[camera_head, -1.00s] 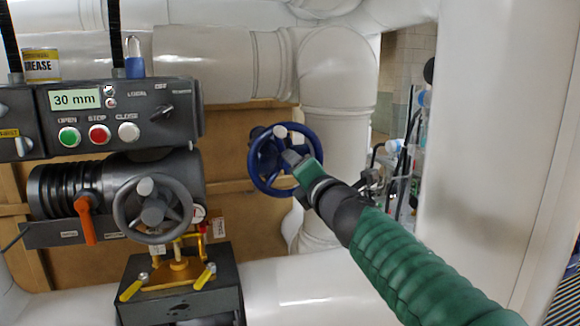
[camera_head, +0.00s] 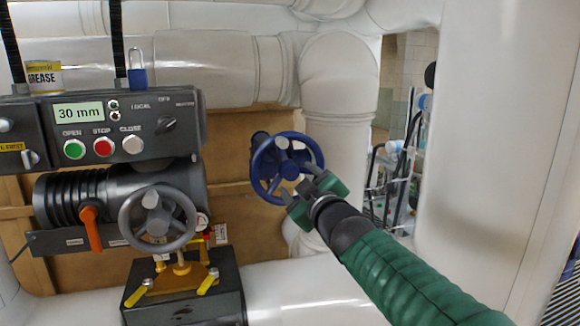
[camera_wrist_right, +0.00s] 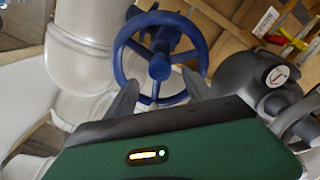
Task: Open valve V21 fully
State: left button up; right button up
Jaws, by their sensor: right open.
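My right gripper (camera_head: 304,182) is open at the wheel's lower right. In the wrist view its two fingers (camera_wrist_right: 160,92) point at the wheel's lower part, with nothing seen held between them; I cannot tell whether they touch the rim. A grey handwheel (camera_head: 128,218) is on the dark actuator at left. No V21 label is readable. My left gripper is not in view.
A control box (camera_head: 185,108) reads 30 mm and has green, red and white buttons. An orange lever (camera_head: 92,230) and a block with yellow-handled levers (camera_head: 180,310) are at left. White pipes (camera_head: 335,90) stand behind the blue wheel; a large white column (camera_head: 480,140) is at right.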

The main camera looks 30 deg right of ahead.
aim_at(292, 170)
jog(key=shift+m, duration=0.5)
jog(key=shift+w+d+p, duration=0.2)
jog(key=shift+w+p, duration=0.15)
jog(key=shift+w, duration=0.25)
jog(key=shift+p+x, duration=1.1)
jog(key=shift+x, duration=0.9)
jog(key=shift+r, duration=0.4)
jog(key=shift+o, duration=0.5)
